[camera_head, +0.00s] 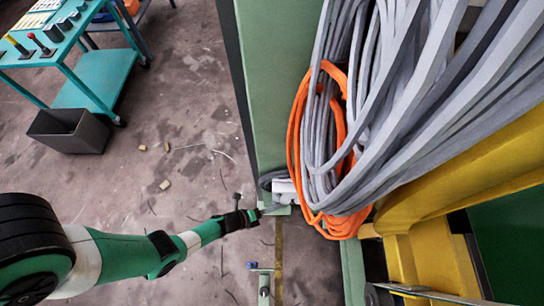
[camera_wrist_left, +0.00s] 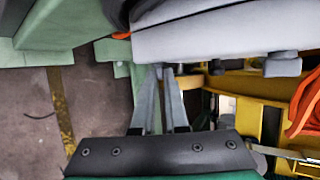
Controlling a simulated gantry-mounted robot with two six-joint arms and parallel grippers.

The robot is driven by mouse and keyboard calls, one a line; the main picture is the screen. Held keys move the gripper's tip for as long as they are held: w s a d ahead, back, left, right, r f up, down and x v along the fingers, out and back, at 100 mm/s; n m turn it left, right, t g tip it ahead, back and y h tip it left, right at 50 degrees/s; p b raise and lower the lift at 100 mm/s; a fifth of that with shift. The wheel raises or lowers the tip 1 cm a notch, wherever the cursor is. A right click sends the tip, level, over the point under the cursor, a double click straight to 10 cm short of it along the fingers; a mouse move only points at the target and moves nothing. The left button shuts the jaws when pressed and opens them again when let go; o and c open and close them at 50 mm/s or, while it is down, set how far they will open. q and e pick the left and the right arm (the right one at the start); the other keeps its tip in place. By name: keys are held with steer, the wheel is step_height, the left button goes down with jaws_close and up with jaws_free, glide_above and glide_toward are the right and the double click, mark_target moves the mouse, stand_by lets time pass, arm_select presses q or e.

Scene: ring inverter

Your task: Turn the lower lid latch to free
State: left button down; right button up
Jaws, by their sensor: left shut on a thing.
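My left arm comes in from the left in the head view, and its gripper (camera_head: 262,211) is at the lower end of the green housing (camera_head: 270,100), beside a small pale box (camera_head: 285,190). In the left wrist view the two narrow fingers of the gripper (camera_wrist_left: 160,72) are close together at the lower edge of a light grey case (camera_wrist_left: 220,32). They are shut on a small part there, which I take to be the lower lid latch. The fingertips and the case edge mostly hide it, so its angle cannot be read. My right gripper is not in view.
Thick grey cables (camera_head: 390,110) and an orange cable loop (camera_head: 330,225) hang just right of the gripper. A yellow frame (camera_head: 425,240) stands further right. A teal cart (camera_head: 95,80) and a dark bin (camera_head: 70,130) are at the upper left.

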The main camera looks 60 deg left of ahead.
arm_select(q)
steer(key=m+g+y+p, duration=0.1)
steer(key=g, duration=0.2)
steer(key=w+g+y+p, duration=0.1)
steer(key=g+y, duration=0.1)
steer(key=g, duration=0.1)
steer(key=d+m+g+y+p, duration=0.1)
steer(key=g+y, duration=0.1)
steer(key=g, duration=0.1)
steer(key=shift+w+r+m+g, duration=0.3)
steer(key=shift+r+g, duration=0.1)
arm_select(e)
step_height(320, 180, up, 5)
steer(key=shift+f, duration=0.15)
arm_select(q)
steer(key=shift+y, duration=0.3)
steer(key=shift+r, duration=0.1)
steer(key=c, duration=0.9)
jaws_free()
steer(key=shift+c, duration=0.2)
steer(key=shift+r+p, duration=0.15)
steer(key=shift+p, duration=0.2)
